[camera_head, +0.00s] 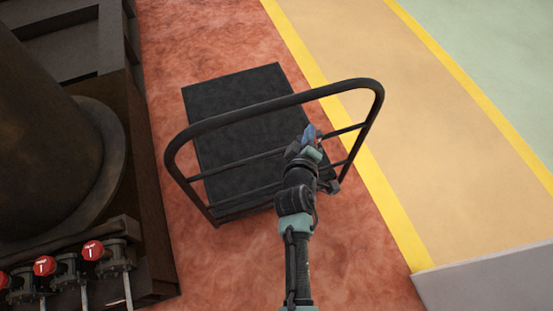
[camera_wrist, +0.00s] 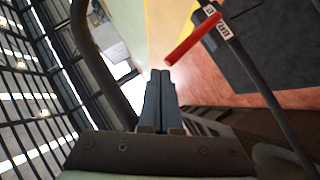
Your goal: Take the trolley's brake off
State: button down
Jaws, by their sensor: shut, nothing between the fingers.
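The trolley has a flat black deck (camera_head: 235,110) and a tall black hoop handle with cross rails, and stands on the reddish floor. My gripper (camera_head: 311,133) is at the right part of the hoop, near its cross rails. In the wrist view, a red lever (camera_wrist: 194,40) sticks out from a black bar, beside a white label (camera_wrist: 223,29) with partly legible lettering. My shut, empty fingertips (camera_wrist: 160,76) are just below the lever's free end; I cannot tell whether they touch it. I cannot make out the lever in the head view.
A dark machine (camera_head: 40,130) stands close on the trolley's left, with red-handled valves (camera_head: 93,250) at its lower front. A yellow line (camera_head: 330,100) and a tan walkway (camera_head: 430,110) lie to the right. A grey block (camera_head: 490,285) is at lower right.

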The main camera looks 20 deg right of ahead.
jog(key=shift+r+p, duration=0.65)
jog(key=shift+r, duration=0.1)
